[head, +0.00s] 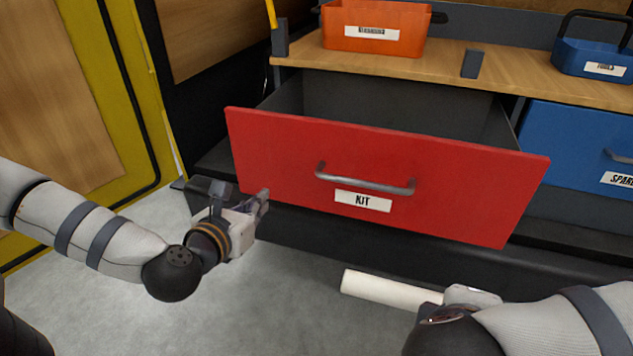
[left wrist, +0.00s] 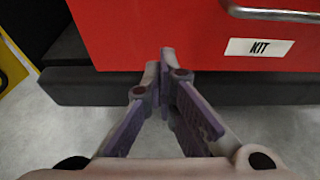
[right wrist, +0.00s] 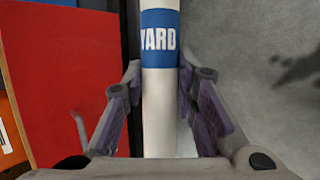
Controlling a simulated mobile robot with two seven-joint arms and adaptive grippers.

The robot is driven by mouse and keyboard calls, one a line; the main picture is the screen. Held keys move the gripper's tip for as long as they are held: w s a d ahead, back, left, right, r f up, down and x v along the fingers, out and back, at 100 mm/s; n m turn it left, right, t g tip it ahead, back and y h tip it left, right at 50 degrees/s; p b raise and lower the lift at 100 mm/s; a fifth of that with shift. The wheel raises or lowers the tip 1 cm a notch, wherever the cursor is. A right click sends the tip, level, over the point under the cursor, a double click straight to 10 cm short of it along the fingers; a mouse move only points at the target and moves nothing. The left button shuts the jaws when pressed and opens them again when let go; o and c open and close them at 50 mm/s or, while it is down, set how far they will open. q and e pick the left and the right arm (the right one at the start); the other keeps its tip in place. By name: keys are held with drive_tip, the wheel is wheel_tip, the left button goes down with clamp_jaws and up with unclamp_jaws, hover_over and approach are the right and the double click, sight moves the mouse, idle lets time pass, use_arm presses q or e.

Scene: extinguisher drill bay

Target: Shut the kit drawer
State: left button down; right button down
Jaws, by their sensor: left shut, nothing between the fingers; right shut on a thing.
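The kit drawer (head: 290,160) has a red front with a grey bar handle (head: 365,183) and a KIT label. It stands open, with its dark, empty-looking inside showing behind the front. My left gripper (head: 262,200) is shut and empty by the lower left part of the front; I cannot tell if it touches. In the left wrist view its closed fingertips (left wrist: 163,62) overlap the lower red front (left wrist: 140,35). My right gripper (right wrist: 158,75) is shut on a white roll (head: 385,288) with a blue YARD band (right wrist: 160,38). The roll is below and in front of the drawer.
An orange bin (head: 375,45) and a blue tote (head: 590,60) stand on the wooden bench top (head: 430,62). A blue drawer (head: 575,145), partly labelled SPARE, is at right. A yellow-framed panel (head: 135,100) stands at left. Grey floor (head: 280,300) is clear in front.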

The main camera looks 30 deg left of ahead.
use_arm(q)
approach(287, 173)
wheel_tip(287, 173, down, 2)
drive_tip(key=w, duration=0.2)
use_arm(e)
drive_tip(key=shift+f, duration=0.25)
use_arm(q)
drive_tip(key=w, duration=0.1)
drive_tip(key=w+a, duration=0.1)
drive_tip(key=shift+w+a, duration=0.25)
use_arm(e)
drive_tip(key=shift+r, duration=0.35)
use_arm(q)
drive_tip(key=shift+w+a, duration=0.15)
drive_tip(key=shift+w, duration=0.4)
drive_tip(key=shift+w+f, duration=0.1)
use_arm(e)
drive_tip(key=shift+f, duration=0.1)
